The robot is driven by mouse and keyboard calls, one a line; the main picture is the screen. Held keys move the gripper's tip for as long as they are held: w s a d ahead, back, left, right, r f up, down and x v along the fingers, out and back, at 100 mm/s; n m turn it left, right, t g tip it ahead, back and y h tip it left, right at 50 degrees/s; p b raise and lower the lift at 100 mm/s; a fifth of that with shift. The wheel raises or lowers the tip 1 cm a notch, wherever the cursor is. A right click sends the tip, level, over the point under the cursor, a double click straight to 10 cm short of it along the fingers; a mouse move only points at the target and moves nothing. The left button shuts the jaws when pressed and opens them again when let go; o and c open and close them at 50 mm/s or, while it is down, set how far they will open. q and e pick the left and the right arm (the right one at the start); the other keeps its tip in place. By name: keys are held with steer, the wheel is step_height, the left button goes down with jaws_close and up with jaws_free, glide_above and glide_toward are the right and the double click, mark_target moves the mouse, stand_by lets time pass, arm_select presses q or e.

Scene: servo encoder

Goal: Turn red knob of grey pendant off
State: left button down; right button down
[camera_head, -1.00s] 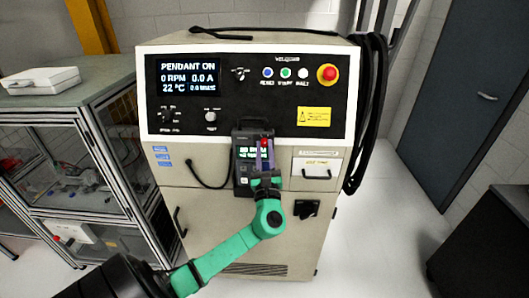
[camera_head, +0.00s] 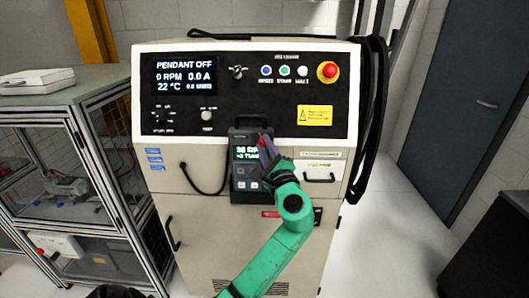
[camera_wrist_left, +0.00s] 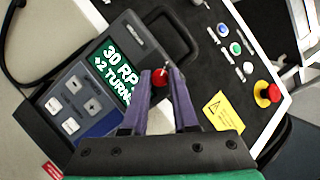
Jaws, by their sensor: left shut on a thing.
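The grey pendant (camera_head: 243,168) hangs upright on the front of the cabinet, below its control panel. Its small screen is lit and reads 30 and +2 TURN in the left wrist view (camera_wrist_left: 112,72). The red knob (camera_wrist_left: 159,77) sits at the pendant's upper corner, between the tips of my left gripper (camera_wrist_left: 162,84). My left gripper (camera_head: 267,146) is shut on the knob, its purple fingers tilted in the head view. The knob is mostly hidden there by the fingers. The cabinet display (camera_head: 185,75) reads PENDANT OFF, 0 RPM.
The control panel carries a red emergency button (camera_head: 327,71), coloured push buttons (camera_head: 284,71) and a yellow label (camera_head: 315,116). A black cable (camera_head: 205,191) loops left of the pendant. A glass-sided bench (camera_head: 70,150) stands at the left.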

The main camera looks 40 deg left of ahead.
arm_select(q)
steer(key=shift+n+g, duration=0.4)
steer(key=shift+n, duration=0.3)
steer(key=c, duration=0.7)
jaws_free()
steer(key=b+v, duration=0.1)
steer(key=v, duration=0.3)
steer(key=b+v, duration=0.2)
steer(key=v, duration=0.3)
steer(key=b+v, duration=0.1)
steer(key=v, duration=0.4)
steer(key=shift+s+d+r+b, duration=0.2)
steer(key=shift+s+r+b, duration=0.05)
steer(key=shift+s+b, duration=0.1)
steer(key=shift+w, duration=0.1)
